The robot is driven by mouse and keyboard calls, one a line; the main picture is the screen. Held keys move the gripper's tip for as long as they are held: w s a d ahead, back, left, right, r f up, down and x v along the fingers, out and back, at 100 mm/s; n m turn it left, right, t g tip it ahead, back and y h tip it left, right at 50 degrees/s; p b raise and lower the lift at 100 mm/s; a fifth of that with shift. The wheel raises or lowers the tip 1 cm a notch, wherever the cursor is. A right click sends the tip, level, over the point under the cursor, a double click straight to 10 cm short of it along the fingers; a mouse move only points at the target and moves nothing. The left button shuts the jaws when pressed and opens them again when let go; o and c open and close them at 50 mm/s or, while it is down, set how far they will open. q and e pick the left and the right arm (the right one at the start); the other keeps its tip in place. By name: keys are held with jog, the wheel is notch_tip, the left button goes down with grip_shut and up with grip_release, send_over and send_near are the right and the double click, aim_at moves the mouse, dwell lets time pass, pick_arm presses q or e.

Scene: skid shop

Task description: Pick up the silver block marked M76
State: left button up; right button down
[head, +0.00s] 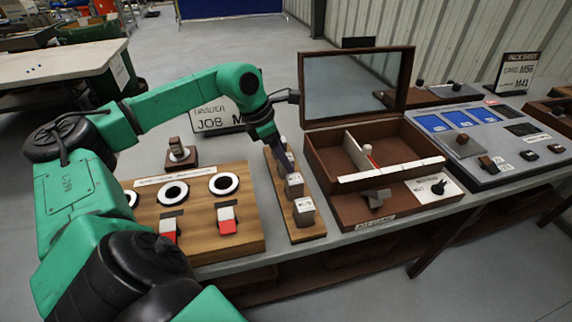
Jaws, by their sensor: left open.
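Silver blocks stand in a row on a narrow wooden rack (313,233) in the middle of the bench. The nearest silver block (304,211) and the silver block behind it (294,186) carry dark markings. The markings are too small to read surely, so I cannot tell which block is M76. My left gripper (287,165) points down over the rack, just behind and above the second block. It is open, and I see nothing held in it. It partly hides the far end of the rack. My right gripper is out of view.
A wooden panel (250,245) with white rings and red-based switches lies left of the rack. An open brown box with a mirrored lid (352,85) stands close on the right. A grey console (500,150) is farther right. A job sign stands behind my left arm.

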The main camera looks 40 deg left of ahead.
pick_arm(q)
jog(key=shift+w+d+f, duration=0.2)
jog(key=shift+w+f, duration=0.1)
jog(key=shift+f, duration=0.35)
jog(key=shift+w+f, duration=0.15)
jog(key=shift+f, duration=0.25)
jog(key=shift+r, duration=0.1)
jog(key=c, duration=1.1)
grip_shut()
